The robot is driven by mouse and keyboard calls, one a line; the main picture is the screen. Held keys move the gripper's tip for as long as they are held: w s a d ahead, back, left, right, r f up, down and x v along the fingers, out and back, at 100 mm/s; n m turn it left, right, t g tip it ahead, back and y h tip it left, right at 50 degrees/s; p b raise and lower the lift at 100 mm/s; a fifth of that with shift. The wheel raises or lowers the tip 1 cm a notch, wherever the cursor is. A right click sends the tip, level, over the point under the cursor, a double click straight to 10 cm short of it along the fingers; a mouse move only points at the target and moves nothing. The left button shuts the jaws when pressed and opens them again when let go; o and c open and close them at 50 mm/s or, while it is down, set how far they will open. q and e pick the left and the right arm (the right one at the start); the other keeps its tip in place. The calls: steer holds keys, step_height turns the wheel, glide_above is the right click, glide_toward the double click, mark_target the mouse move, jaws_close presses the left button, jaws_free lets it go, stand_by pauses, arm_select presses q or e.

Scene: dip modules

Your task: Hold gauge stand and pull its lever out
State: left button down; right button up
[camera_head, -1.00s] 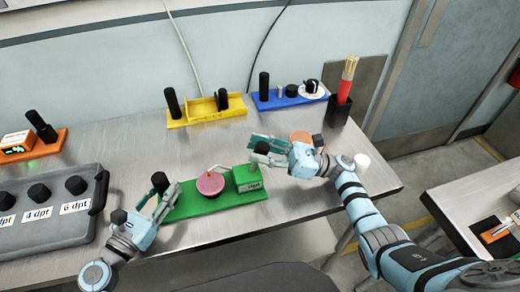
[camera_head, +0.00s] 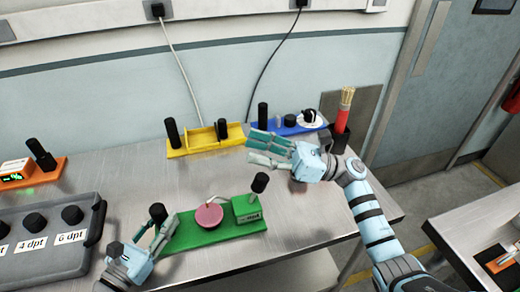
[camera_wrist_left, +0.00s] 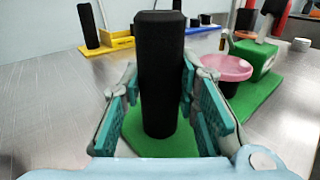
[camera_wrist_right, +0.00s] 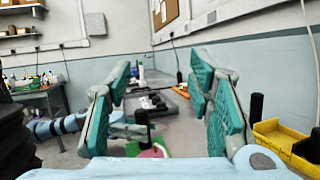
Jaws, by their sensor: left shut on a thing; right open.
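The gauge stand has a green base (camera_head: 205,229), a pink round dish (camera_head: 208,214) and a green box (camera_head: 246,206) with a label at its right end. My left gripper (camera_head: 155,224) is shut on the black post (camera_wrist_left: 160,75) at the stand's left end. My right gripper (camera_head: 254,148) is open and empty, behind and above the lever, apart from it. In the right wrist view the stand (camera_wrist_right: 145,148) shows low between the fingers.
A yellow holder (camera_head: 204,141) and a blue holder (camera_head: 285,128) stand along the back, near my right gripper. A grey block (camera_head: 50,235) with black knobs lies left. Bare table lies right of the stand.

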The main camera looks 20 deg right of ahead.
mark_target(261, 182)
steer(key=s+d+f+g+h, duration=0.1)
steer(key=s+d+f+h, duration=0.25)
steer(key=d+f, duration=0.75)
steer(key=shift+n+g, duration=0.3)
steer(key=x, duration=0.7)
steer(key=r+x, duration=0.1)
steer(key=x, duration=0.3)
steer(key=shift+w+a, duration=0.1)
steer(key=shift+w, duration=0.3)
jaws_close()
